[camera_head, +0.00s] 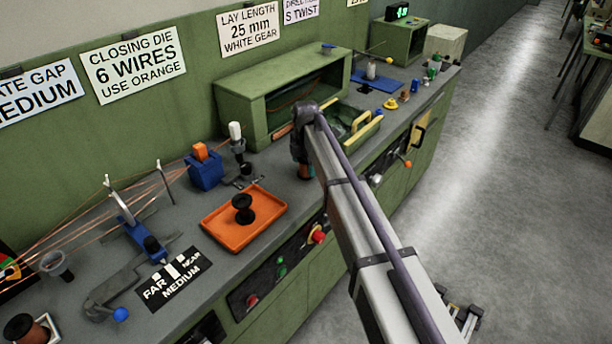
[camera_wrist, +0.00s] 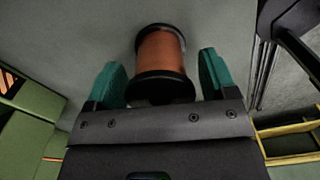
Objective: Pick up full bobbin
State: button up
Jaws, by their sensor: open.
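The full bobbin (camera_wrist: 161,55), wound with copper wire between black flanges, lies in the wrist view between and slightly beyond the fingertips of my gripper (camera_wrist: 161,68). The teal fingers are open, one on each side of it, with a gap on both sides. Its near flange is partly hidden by the gripper body. In the head view a small copper-coloured part, apparently this bobbin (camera_head: 306,172), shows under the end of my arm at the bench's front edge. My gripper itself is mostly hidden there.
An orange tray (camera_head: 216,239) with an empty black spool (camera_head: 243,207) stands left of my arm. A green open-fronted cabinet (camera_head: 232,104) is behind, and a yellow-handled green bin (camera_head: 366,132) is to the right. Another brown bobbin (camera_head: 18,327) sits at the far left.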

jog(key=shift+f, duration=0.85)
jog(key=shift+r, duration=0.25)
jog(key=c, duration=1)
notch_tip(320, 180, up, 10)
jog(key=p, duration=1)
jog(key=shift+r, duration=0.2)
jog(key=shift+f, duration=0.2)
